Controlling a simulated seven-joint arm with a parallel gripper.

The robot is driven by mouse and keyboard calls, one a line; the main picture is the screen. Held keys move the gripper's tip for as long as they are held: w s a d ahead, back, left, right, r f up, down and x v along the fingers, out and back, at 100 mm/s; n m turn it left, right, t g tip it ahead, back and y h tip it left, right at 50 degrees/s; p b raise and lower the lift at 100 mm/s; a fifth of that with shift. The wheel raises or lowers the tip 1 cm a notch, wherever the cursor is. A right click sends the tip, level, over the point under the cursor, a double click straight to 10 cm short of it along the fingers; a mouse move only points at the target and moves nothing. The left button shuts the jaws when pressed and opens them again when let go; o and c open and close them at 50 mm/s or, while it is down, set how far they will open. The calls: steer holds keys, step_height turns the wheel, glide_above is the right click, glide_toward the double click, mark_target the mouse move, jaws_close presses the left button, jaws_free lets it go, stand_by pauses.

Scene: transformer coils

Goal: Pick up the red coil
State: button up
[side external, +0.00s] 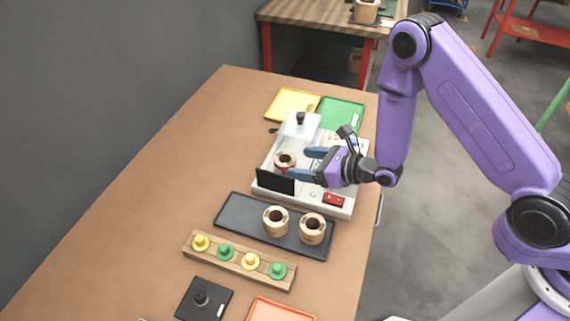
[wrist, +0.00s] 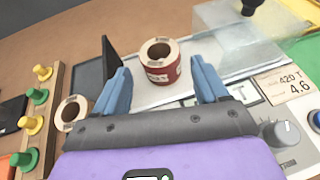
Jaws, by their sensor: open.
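The red coil (wrist: 162,72) stands upright on the pale top of the test machine, with a tan upper rim and a dark centre hole. It also shows in the side external view (side external: 285,160), between my fingers and the clear cover. My gripper (wrist: 162,85) is open and empty, with one blue finger to each side of the coil in the wrist view. The fingers appear to point toward the coil, and I cannot tell whether they touch it. In the side external view my gripper (side external: 304,163) reaches in from the right.
A black panel (side external: 275,182) stands at the machine's front left. A clear cover (side external: 300,126) is behind the coil. Two tan coils (side external: 275,221) sit on a dark tray (side external: 237,209). A wooden rack (side external: 214,256) holds yellow and green pegs. Yellow (side external: 291,103) and green (side external: 341,113) trays lie behind.

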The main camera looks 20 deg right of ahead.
mark_target(279, 159)
steer(key=shift+x, duration=3.25)
steer(key=shift+c, duration=0.3)
steer(key=c, duration=0.9)
steer(key=shift+r, duration=0.1)
steer(key=shift+r, duration=0.1)
steer(key=shift+r, duration=4.9)
steer(key=d+r+m+h, duration=0.2)
steer(key=d+r, duration=0.3)
steer(key=d, duration=0.4)
steer(key=d+r+m+t+h, duration=0.1)
steer(key=d+r, duration=0.4)
steer(key=d, duration=0.5)
steer(key=d+r+m+t+h, duration=0.1)
steer(key=d+r+m+h, duration=0.2)
steer(key=d, duration=0.6)
steer(key=shift+d+r+m+h, duration=0.4)
steer(key=shift+r+h, duration=0.4)
steer(key=shift+r, duration=0.2)
